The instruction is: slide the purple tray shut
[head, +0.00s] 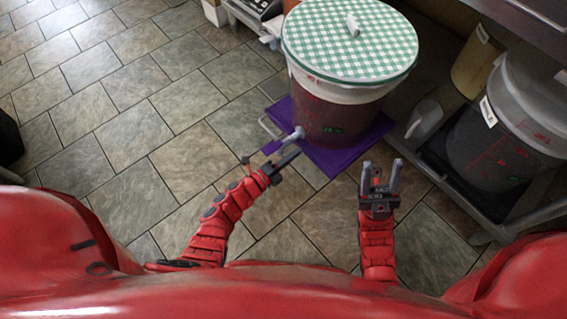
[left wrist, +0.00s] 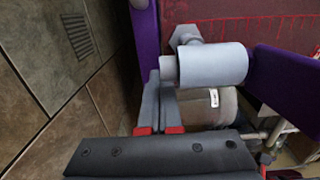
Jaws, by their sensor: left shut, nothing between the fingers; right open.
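The purple tray (head: 345,160) lies flat under a large bucket (head: 335,115) with a green checkered lid. The tray's front part sticks out past the bucket. My left gripper (head: 286,157) is shut and empty by the tray's left front edge, below the bucket's grey spigot (head: 292,135). In the left wrist view the shut fingers (left wrist: 160,108) are close to the purple tray (left wrist: 146,42) and the spigot (left wrist: 215,66). I cannot tell whether they touch the tray. My right gripper (head: 381,172) is open and empty in front of the tray's right part.
To the right stands a shelf with a grey lidded bucket (head: 495,135) on it. A pale jug (head: 424,118) is beside the tray.

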